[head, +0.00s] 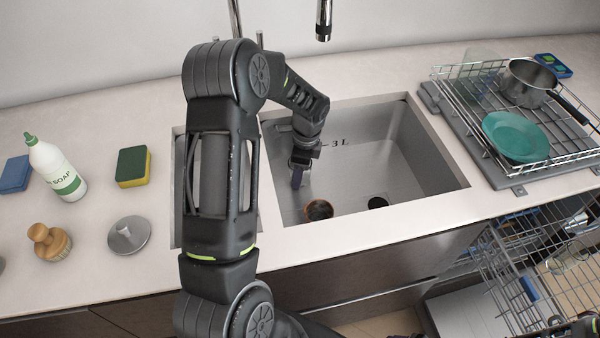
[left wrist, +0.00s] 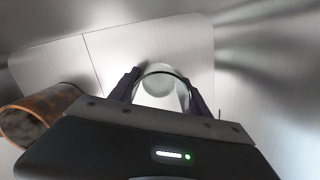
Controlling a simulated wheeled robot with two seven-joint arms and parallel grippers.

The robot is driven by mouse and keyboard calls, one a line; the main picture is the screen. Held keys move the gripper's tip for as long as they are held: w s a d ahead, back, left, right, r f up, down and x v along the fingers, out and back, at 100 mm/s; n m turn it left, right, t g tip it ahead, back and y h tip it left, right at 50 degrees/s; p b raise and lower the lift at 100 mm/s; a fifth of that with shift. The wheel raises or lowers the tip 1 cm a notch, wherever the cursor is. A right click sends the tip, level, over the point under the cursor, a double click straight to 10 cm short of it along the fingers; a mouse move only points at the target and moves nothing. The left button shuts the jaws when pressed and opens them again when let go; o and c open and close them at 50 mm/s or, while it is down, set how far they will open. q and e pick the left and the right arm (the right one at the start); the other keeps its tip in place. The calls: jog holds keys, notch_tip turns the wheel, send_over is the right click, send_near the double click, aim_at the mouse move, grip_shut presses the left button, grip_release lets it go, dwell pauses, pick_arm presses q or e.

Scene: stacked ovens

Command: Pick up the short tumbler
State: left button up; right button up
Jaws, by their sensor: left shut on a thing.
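The short tumbler (left wrist: 160,82) looks like a clear round glass in the left wrist view, sitting between my two dark fingers. My left gripper (left wrist: 162,92) is shut on it. In the head view my left gripper (head: 299,176) reaches down into the large sink basin (head: 385,150). The tumbler cannot be made out there, and I cannot tell whether it touches the basin.
A brown-orange cup (head: 319,210) lies in the basin close to my left gripper, and it shows in the left wrist view (left wrist: 30,118). A drain (head: 377,202) is to its right. A drying rack (head: 455,95) holds a teal plate (head: 515,136) and a pot (head: 527,82). A soap bottle (head: 58,170) stands left.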

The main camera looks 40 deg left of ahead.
pick_arm(q)
grip_shut()
notch_tip(320, 180, up, 10)
jog(key=shift+b, duration=0.4)
dwell(0.5)
